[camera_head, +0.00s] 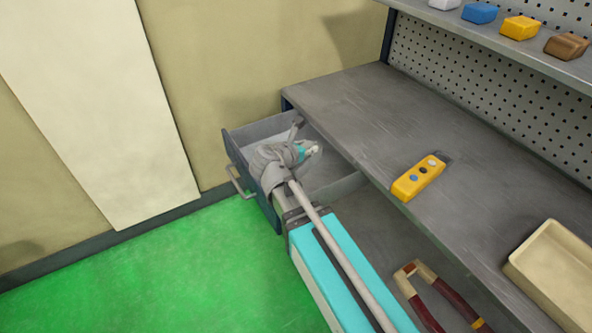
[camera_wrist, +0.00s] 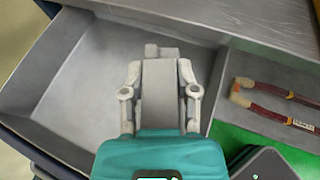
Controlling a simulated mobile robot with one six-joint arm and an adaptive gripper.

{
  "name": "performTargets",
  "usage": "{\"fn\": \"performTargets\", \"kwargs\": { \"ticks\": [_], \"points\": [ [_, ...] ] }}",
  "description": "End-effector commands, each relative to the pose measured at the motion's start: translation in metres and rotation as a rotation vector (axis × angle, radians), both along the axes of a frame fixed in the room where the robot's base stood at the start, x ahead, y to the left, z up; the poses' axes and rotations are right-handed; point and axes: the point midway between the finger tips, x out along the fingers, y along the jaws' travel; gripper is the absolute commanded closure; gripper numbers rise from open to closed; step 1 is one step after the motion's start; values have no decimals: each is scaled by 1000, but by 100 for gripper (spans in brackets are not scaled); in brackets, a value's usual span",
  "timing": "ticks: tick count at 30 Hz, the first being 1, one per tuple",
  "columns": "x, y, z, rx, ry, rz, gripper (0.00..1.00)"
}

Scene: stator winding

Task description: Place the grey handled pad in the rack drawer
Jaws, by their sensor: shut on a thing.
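The grey handled pad (camera_wrist: 160,95) is between the two fingers of my gripper (camera_wrist: 161,75) in the wrist view, and the fingers are shut on it. The rack drawer (camera_wrist: 85,75) is pulled open beneath, with a bare grey floor. In the head view my gripper (camera_head: 311,149) is over the open drawer (camera_head: 338,186). The pad cannot be made out clearly in the head view. I cannot tell whether the pad touches the drawer floor.
The grey bench top (camera_head: 350,110) borders the drawer. A yellow button box (camera_head: 418,178) sits at its front edge and a beige tray (camera_head: 555,270) at the right. Red-handled pliers (camera_head: 430,295) lie lower down. Coloured blocks (camera_head: 520,27) stand on the upper shelf.

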Motion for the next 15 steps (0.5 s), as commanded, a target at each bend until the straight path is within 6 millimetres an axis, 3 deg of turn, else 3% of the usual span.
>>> {"fn": "performTargets", "kwargs": {
  "ticks": [15],
  "points": [
    [5, 3, -3, -1, 0, 4, 100]
  ]
}}
